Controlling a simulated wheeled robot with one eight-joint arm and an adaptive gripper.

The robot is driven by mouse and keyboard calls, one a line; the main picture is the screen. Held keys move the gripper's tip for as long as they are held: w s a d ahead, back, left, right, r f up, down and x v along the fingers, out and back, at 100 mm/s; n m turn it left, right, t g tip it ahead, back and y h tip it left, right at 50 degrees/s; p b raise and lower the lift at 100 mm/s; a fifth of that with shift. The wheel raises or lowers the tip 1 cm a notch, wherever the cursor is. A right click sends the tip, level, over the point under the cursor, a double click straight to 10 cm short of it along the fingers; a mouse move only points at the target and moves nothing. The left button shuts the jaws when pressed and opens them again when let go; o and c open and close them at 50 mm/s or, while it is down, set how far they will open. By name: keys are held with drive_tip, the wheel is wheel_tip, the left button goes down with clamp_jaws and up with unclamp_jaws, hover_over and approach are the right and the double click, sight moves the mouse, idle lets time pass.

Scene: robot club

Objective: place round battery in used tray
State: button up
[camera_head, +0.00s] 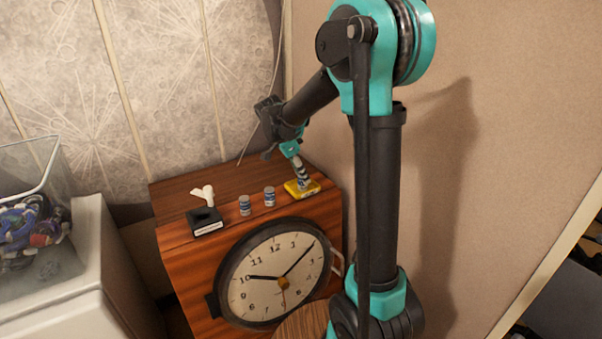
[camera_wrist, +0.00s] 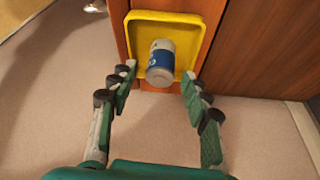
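A round battery (camera_wrist: 160,58) with a blue and white label and grey end shows in the wrist view inside the outline of a yellow tray (camera_wrist: 197,22). I cannot tell whether it stands upright or leans. In the head view the yellow tray (camera_head: 313,187) sits at the right front of the wooden cabinet top. My gripper (camera_head: 300,168) is directly above it and covers part of it. In the wrist view my gripper (camera_wrist: 160,80) is open, its fingertips on either side of the battery with visible gaps. Two similar batteries (camera_head: 245,205) (camera_head: 269,196) stand left of the tray.
A black block (camera_head: 205,221) with a white piece (camera_head: 205,195) beside it sits at the left of the cabinet top (camera_head: 180,190). A round clock (camera_head: 272,272) is on the cabinet front. A wall (camera_head: 520,120) rises close on the right. The cabinet's back area is clear.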

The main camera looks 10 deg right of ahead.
drive_tip(key=shift+r, duration=0.1)
drive_tip(key=v, duration=1.1)
drive_tip(key=s+d+f+n+t+y, duration=0.1)
drive_tip(key=s+d+f+n+y, duration=0.1)
drive_tip(key=s+d+f+n, duration=0.2)
drive_tip(key=s+d+f+n+t+y, duration=0.2)
drive_tip(key=s+d+f+n, duration=0.2)
drive_tip(key=s+f+n, duration=0.7)
drive_tip(key=s+f, duration=0.5)
drive_tip(key=s, duration=0.4)
drive_tip(key=shift+d, duration=0.2)
